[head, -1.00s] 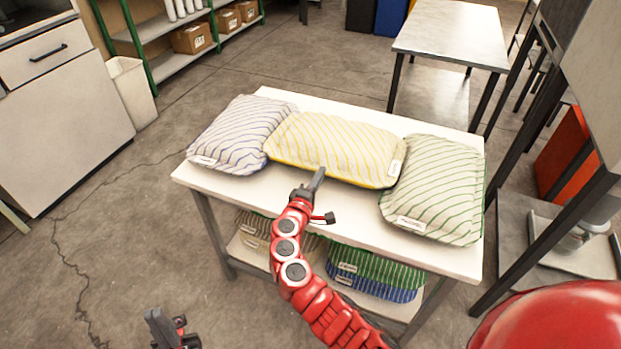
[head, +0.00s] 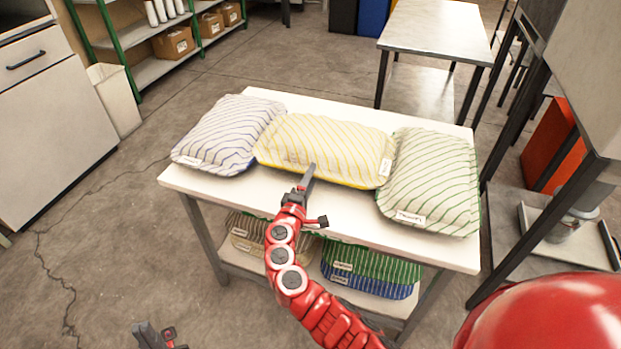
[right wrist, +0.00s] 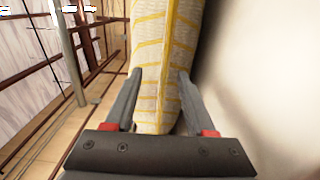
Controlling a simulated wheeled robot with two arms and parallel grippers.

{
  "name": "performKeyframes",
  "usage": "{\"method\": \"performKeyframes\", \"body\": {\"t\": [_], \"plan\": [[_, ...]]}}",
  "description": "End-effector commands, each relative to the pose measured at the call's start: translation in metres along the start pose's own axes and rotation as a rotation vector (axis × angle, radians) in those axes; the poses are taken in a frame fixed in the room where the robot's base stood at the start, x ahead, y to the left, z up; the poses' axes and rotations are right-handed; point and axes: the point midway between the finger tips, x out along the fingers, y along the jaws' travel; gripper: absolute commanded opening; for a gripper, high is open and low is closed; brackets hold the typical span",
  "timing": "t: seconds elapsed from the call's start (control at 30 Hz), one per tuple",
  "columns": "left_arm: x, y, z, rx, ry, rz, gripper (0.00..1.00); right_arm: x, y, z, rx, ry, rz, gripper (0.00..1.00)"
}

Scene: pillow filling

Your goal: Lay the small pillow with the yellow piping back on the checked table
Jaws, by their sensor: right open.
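The small pillow with yellow stripes and yellow piping (head: 325,145) lies on a plain white table (head: 215,190), between a blue-striped pillow and a green-striped pillow. No checked table shows. My right gripper (head: 312,168) is at the pillow's front edge. In the right wrist view, its two fingers (right wrist: 161,88) stand apart on either side of the yellow-striped pillow (right wrist: 160,50), with the edge between them. Whether they touch the cloth is hard to tell. My left gripper (head: 155,337) is low at the bottom left, away from the table, partly cut off by the frame.
The blue-striped pillow (head: 228,135) and the green-striped pillow (head: 430,180) crowd both sides. More folded pillows (head: 370,270) lie on the lower shelf. An empty light table (head: 440,28) stands behind. Dark metal posts (head: 545,190) rise at the right. The front strip of tabletop is clear.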

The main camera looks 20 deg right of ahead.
Motion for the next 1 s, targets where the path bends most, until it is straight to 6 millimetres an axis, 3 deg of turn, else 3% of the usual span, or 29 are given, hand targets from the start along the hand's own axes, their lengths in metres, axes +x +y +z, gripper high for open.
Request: {"method": "performKeyframes", "body": {"t": [0.13, 0.33, 0.67, 1.0], "plan": [[0.000, 0.000, 0.000, 0.000, 0.000, 0.000, 0.00, 0.000, 0.000, 0.000, 0.000, 0.000, -0.001, 0.55], [0.000, 0.000, 0.000, 0.000, 0.000, 0.000, 0.00, 0.000, 0.000, 0.000, 0.000, 0.000, -0.001, 0.90], [0.000, 0.000, 0.000, 0.000, 0.000, 0.000, 0.00, -0.003, -0.001, -0.001, 0.000, 0.002, -0.001, 0.90], [0.001, 0.000, 0.000, 0.000, 0.000, 0.000, 0.00, -0.047, 0.000, -0.002, 0.000, 0.006, 0.001, 0.90]]}}
